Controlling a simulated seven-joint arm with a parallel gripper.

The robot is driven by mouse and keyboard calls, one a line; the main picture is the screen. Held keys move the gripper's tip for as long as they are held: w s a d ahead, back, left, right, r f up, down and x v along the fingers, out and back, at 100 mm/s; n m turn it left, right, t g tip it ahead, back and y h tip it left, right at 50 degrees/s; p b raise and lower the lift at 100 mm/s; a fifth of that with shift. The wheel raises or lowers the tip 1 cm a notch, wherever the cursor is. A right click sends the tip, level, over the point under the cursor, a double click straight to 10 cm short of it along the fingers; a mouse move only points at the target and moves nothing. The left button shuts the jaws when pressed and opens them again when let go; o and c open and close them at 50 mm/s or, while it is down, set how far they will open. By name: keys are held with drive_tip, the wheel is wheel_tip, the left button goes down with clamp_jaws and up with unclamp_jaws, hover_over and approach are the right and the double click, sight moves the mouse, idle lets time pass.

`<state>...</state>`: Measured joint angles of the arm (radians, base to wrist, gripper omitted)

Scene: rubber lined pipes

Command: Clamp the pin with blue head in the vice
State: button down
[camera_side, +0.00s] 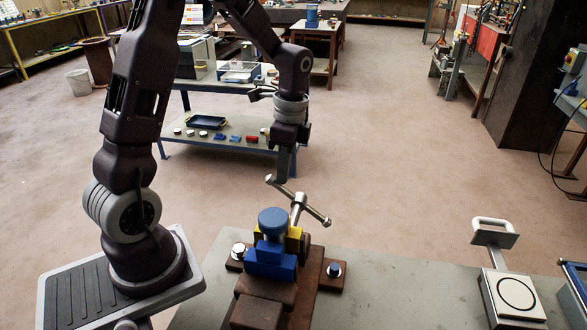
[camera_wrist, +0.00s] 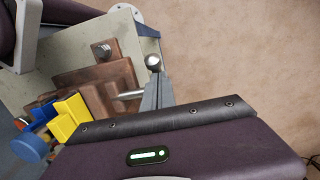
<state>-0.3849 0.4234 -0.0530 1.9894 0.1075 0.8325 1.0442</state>
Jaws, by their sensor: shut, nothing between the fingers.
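The pin's round blue head (camera_side: 273,220) stands above the vice jaws in the side view; its shaft is hidden. The vice (camera_side: 262,292) is brown, with a blue jaw (camera_side: 270,262) in front and a yellow jaw (camera_side: 294,240) behind. Its metal handle bar (camera_side: 313,213) slants behind the jaws. My gripper (camera_side: 286,178) points down, shut and empty, at the bar's upper left end. In the wrist view, the fingertips (camera_wrist: 159,84) are beside the bar's ball end (camera_wrist: 153,62); I cannot tell if they touch. The blue head (camera_wrist: 28,148) and yellow jaw (camera_wrist: 68,115) show at left.
The vice is bolted to a grey bench (camera_side: 400,285). A white device with a handle (camera_side: 513,300) stands on the bench at right. Behind, a blue-legged table (camera_side: 230,130) holds a tray and small parts. The bench between vice and white device is clear.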

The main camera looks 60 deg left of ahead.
drive_tip(key=shift+s+a+f+t+h, duration=0.6)
drive_tip(key=shift+s+a+t+h, duration=0.2)
drive_tip(key=shift+t+h, duration=0.25)
wheel_tip(320, 180, down, 7)
drive_tip(key=s+a, duration=0.2)
drive_tip(key=shift+f, duration=0.1)
idle(0.4)
drive_tip(key=s+a+r, duration=0.5)
drive_tip(key=s+a, duration=0.2)
drive_tip(key=a, duration=0.2)
drive_tip(key=shift+s+r, duration=0.15)
drive_tip(key=shift+r, duration=0.25)
